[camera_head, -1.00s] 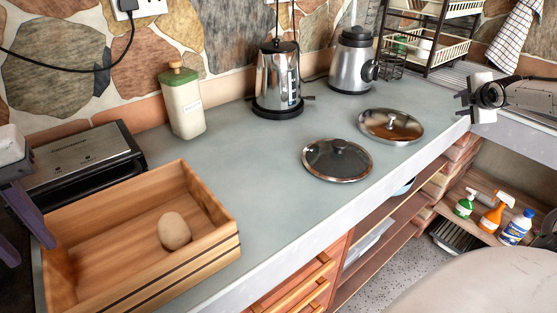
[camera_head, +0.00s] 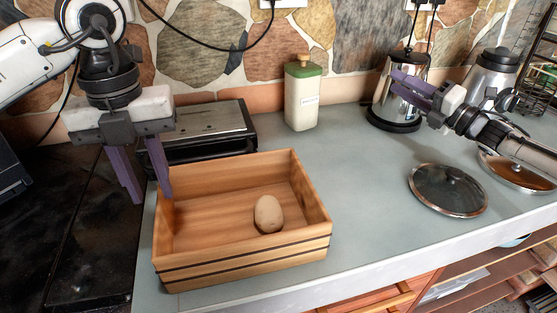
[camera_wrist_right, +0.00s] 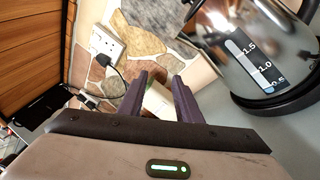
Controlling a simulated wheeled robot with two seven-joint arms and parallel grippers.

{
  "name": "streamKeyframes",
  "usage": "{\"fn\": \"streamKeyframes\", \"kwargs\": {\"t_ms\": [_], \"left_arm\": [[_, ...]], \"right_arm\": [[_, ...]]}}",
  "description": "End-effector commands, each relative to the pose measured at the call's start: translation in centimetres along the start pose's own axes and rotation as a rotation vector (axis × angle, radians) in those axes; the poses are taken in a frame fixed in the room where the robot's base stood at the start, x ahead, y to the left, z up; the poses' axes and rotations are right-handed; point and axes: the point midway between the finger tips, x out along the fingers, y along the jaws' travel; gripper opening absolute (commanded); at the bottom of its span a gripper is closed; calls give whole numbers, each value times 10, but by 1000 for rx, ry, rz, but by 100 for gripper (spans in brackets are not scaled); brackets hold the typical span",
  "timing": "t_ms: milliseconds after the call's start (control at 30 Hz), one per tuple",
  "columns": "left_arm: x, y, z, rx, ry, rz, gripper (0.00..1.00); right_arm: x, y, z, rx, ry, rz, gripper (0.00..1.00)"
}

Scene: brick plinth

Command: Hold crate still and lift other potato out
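The wooden crate (camera_head: 245,262) stands on the grey counter in the head view. One tan potato (camera_head: 268,213) rests on its floor, right of the middle; I see no other potato. My left gripper (camera_head: 146,198) is open, pointing down at the crate's left wall. Its right finger overlaps that wall in the picture and its left finger is outside; I cannot tell whether they touch it. My right gripper (camera_head: 394,83) is open and empty, raised in front of the kettle, well right of the crate. Its spread fingers also show in the right wrist view (camera_wrist_right: 160,80).
A steel kettle (camera_head: 402,110) stands behind my right gripper. A green-lidded canister (camera_head: 302,97) and a black-and-steel appliance (camera_head: 205,122) stand behind the crate. Counter between crate and glass lid is clear.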

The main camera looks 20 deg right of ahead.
Motion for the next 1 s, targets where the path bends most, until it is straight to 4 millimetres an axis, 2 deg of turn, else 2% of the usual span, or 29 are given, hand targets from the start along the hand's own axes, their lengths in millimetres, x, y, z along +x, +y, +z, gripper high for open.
{"fn": "streamKeyframes", "kwargs": {"t_ms": [33, 100, 167, 300, 467, 600, 700, 800, 900, 1000], "left_arm": [[0, 0, 0, 0, 0, 0, 28], [0, 0, 0, 0, 0, 0, 28], [0, 0, 0, 0, 0, 0, 28], [0, 0, 0, 0, 0, 0, 28], [0, 0, 0, 0, 0, 0, 28], [0, 0, 0, 0, 0, 0, 28], [0, 0, 0, 0, 0, 0, 28], [0, 0, 0, 0, 0, 0, 28], [0, 0, 0, 0, 0, 0, 28], [0, 0, 0, 0, 0, 0, 28]], "right_arm": [[15, 21, -20, -23, 54, 56, 31], [30, 47, -49, -60, 138, 128, 31], [41, 70, -74, -95, 210, 189, 31], [58, 122, -139, -183, 396, 331, 31], [59, 175, -219, -311, 640, 487, 31], [43, 212, -293, -465, 899, 613, 31], [21, 229, -346, -623, 1130, 688, 31], [-5, 231, -387, -826, 1383, 721, 31], [-25, 221, -407, -1050, 1613, 689, 31], [-35, 210, -408, -1270, 1792, 605, 31]]}}
